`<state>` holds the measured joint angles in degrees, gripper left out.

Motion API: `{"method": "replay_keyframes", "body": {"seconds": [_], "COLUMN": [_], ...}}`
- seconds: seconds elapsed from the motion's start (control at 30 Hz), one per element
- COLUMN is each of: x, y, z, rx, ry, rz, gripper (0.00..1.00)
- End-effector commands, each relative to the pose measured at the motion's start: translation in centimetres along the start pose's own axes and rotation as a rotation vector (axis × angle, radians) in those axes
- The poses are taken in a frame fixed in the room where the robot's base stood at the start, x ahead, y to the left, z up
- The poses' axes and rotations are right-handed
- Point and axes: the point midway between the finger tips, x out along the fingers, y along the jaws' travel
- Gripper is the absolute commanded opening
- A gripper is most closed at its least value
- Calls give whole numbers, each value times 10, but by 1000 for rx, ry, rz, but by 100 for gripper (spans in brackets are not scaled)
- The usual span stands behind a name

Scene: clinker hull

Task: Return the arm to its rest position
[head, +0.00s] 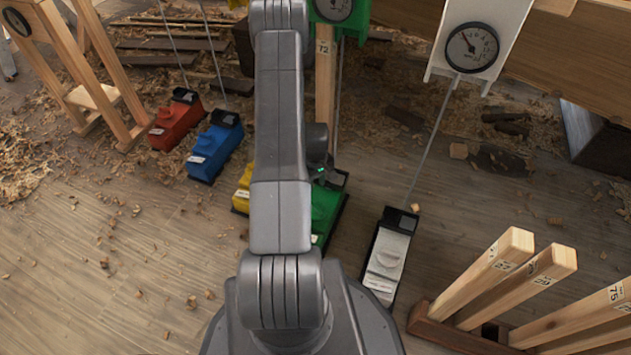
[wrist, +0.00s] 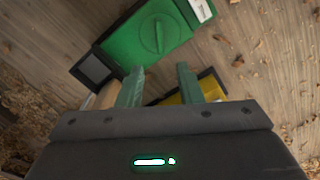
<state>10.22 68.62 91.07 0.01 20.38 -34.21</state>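My arm (head: 280,150) reaches up the middle of the head view from my round base. My gripper (wrist: 159,70) shows in the wrist view with its two greenish fingers apart and nothing seen between them. In the head view its fingers are hidden; only a dark wrist part with a small green light shows right of the arm. A green box (head: 325,210) is partly covered by the arm there, and also shows beyond the fingertips in the wrist view (wrist: 155,35). A yellow box (head: 241,190) is mostly hidden behind the arm; part shows beyond the right finger.
Red (head: 176,120) and blue (head: 215,147) boxes sit on the floor at left. A white box (head: 388,258) sits at right, with a rod rising to a dial gauge (head: 472,47). Wooden posts stand in a rack (head: 440,327) at lower right. The lower-left floor is mostly clear.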

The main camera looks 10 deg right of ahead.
Motion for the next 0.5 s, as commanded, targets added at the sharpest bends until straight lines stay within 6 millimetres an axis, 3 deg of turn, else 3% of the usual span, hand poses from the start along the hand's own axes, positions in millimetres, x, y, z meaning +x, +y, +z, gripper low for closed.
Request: {"method": "replay_keyframes", "body": {"seconds": [0.23,0.5], "x": [17,70], "y": [0,0], "z": [0,0], "rx": [0,0], "ry": [0,-1], "rz": [0,0], "gripper": [33,33]}}
